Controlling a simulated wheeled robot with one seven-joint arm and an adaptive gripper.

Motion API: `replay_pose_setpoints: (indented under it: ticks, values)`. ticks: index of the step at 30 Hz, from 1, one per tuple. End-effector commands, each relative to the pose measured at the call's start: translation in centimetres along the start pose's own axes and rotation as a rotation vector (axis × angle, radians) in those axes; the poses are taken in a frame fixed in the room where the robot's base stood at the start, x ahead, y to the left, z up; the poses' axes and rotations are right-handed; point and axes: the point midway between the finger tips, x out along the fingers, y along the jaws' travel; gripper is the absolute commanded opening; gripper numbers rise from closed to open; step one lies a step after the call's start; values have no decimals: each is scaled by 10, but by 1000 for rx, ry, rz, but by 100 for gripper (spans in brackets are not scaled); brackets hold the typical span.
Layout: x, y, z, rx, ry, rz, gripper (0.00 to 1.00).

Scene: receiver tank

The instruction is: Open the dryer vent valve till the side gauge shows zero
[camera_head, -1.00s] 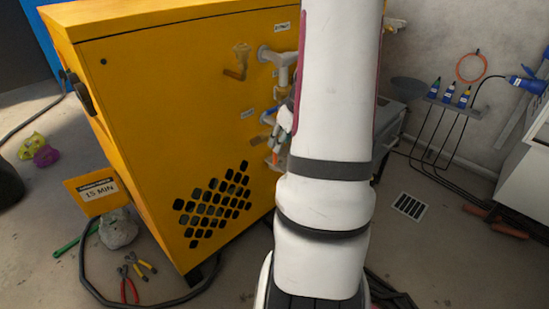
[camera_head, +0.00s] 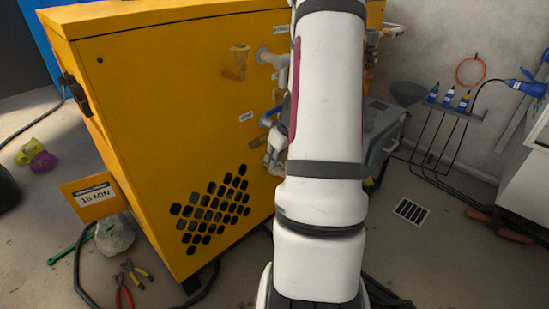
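The yellow cabinet (camera_head: 160,130) that looks like the dryer stands at the left and centre. On its right part are a brass fitting (camera_head: 238,60), a grey upper pipe outlet (camera_head: 268,56) and a lower outlet (camera_head: 268,120) with a blue part beside it. Small labels sit near them, too small to read. I cannot tell which fitting is the vent valve. No gauge face can be made out. My white arm stands in front of the cabinet's right end and hides part of it. My gripper cannot be made out; a pale grey shape shows beside the lower outlet.
A sign reading 15 MIN (camera_head: 92,197) leans by a grey stone (camera_head: 115,236). Pliers (camera_head: 124,285) and a black hose lie on the floor at the left front. A grey case (camera_head: 385,135), a floor grate (camera_head: 411,211) and wall-hung cables are at the right.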

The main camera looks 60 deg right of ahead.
Motion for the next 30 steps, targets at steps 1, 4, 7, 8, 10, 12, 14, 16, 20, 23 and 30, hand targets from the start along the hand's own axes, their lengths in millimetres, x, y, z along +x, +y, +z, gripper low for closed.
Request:
replay_pose_setpoints:
  ticks: [1, 4, 7, 8, 10, 12, 14, 16, 20, 23, 30]
  values:
    - [0, 0, 0, 0, 0, 0, 0]
    - [0, 0, 0, 0, 0, 0, 0]
    - [0, 0, 0, 1, 0, -1, 0]
    - [0, 0, 0, 1, 0, -2, 0]
    - [0, 0, 0, 4, 0, -7, 0]
    - [0, -1, 0, 10, 0, -20, 0]
    - [0, -1, 1, 17, 0, -35, 0]
    - [0, -2, 0, 27, 1, -62, 0]
    - [0, -6, 1, 57, 0, -135, 0]
    - [-1, -10, 0, 89, 1, -210, 0]
    - [-5, -22, -2, 176, 0, -419, 0]
